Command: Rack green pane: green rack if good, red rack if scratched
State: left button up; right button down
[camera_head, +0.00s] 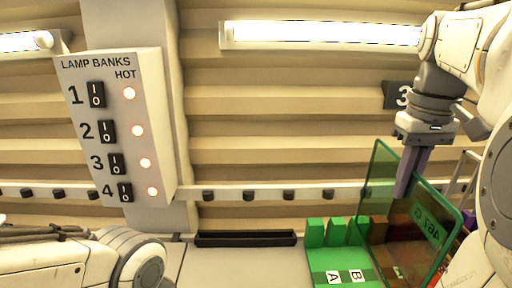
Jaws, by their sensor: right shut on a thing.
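The green pane (384,177) is a see-through sheet with rounded corners and a dark green edge, held upright and turned at an angle at the right of the head view. Mirrored-looking marking shows at its lower right. I cannot tell any scratches on it. My right gripper (405,188) is shut on the pane near its upper part. The green rack (313,233) stands at the lower middle, with blocks at the back and white labels A and B. A reddish-brown rack (378,228) shows through the pane, partly hidden. My left arm is at lower left; its gripper is out of view.
A lamp bank panel (115,130) with several switches and lit lamps is on the wall at left. A long black tray (245,238) lies left of the green rack. A dark plate marked 3 (398,95) is behind my right arm. Free surface shows below the tray.

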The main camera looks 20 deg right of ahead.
jog(key=w, duration=0.2)
jog(key=w+d, duration=0.1)
jog(key=w, duration=0.1)
jog(key=shift+w+f, duration=0.1)
jog(key=shift+f, duration=0.15)
jog(key=shift+p, duration=0.3)
jog(key=shift+f, duration=0.3)
dwell(0.7)
notch_tip(320, 180, down, 8)
jog(key=b, duration=0.6)
dwell(1.3)
jog(key=shift+f+b, duration=0.75)
dwell(1.4)
jog(key=c, duration=0.9)
grip_release()
